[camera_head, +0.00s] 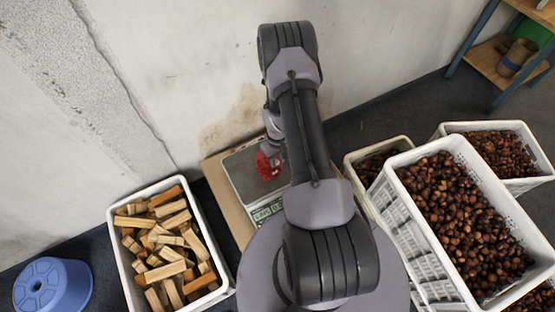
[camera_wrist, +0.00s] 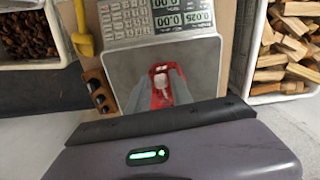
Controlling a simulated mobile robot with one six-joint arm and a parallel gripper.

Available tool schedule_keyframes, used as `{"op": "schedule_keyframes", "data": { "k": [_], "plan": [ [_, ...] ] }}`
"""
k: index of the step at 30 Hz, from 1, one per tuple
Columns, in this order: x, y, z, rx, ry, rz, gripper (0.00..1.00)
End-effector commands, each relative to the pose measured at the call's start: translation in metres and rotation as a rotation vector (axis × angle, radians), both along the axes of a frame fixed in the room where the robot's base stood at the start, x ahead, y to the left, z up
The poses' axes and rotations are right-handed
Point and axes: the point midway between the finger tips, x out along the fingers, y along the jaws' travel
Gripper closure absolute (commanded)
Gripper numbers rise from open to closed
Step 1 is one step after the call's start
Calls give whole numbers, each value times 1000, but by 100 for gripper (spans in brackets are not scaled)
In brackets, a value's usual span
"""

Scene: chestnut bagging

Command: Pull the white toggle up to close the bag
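A red net bag (camera_head: 267,166) is over the plate of the scale (camera_head: 238,170), partly hidden by my arm in the head view. In the wrist view the red bag (camera_wrist: 160,99) shows between my fingers, with the white toggle (camera_wrist: 162,82) near its upper part. My gripper (camera_wrist: 162,78) has its two grey fingers apart, one on each side of the toggle, with red netting showing beside it. The toggle cannot be made out in the head view. What is inside the bag is hidden.
The scale's keypad and display (camera_wrist: 180,15) face the top of the wrist view. A yellow-handled tool (camera_wrist: 82,30) and a dark brown item (camera_wrist: 98,90) lie beside the scale. A crate of wood pieces (camera_head: 118,238) and crates of chestnuts (camera_head: 405,205) flank it. A wall stands behind.

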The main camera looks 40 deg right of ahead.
Motion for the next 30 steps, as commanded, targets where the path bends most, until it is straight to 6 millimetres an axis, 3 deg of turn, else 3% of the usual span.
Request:
{"op": "schedule_keyframes", "data": {
  "k": [10, 13, 17, 24, 30],
  "plan": [
    [0, 0, 1, 0, 0, 0, 60],
    [0, 0, 11, 0, 0, 0, 60],
    [1, -1, 46, -1, -2, 0, 60],
    [1, -1, 126, -1, -3, 0, 60],
    [0, 0, 166, -1, -1, 0, 60]
  ]
}}
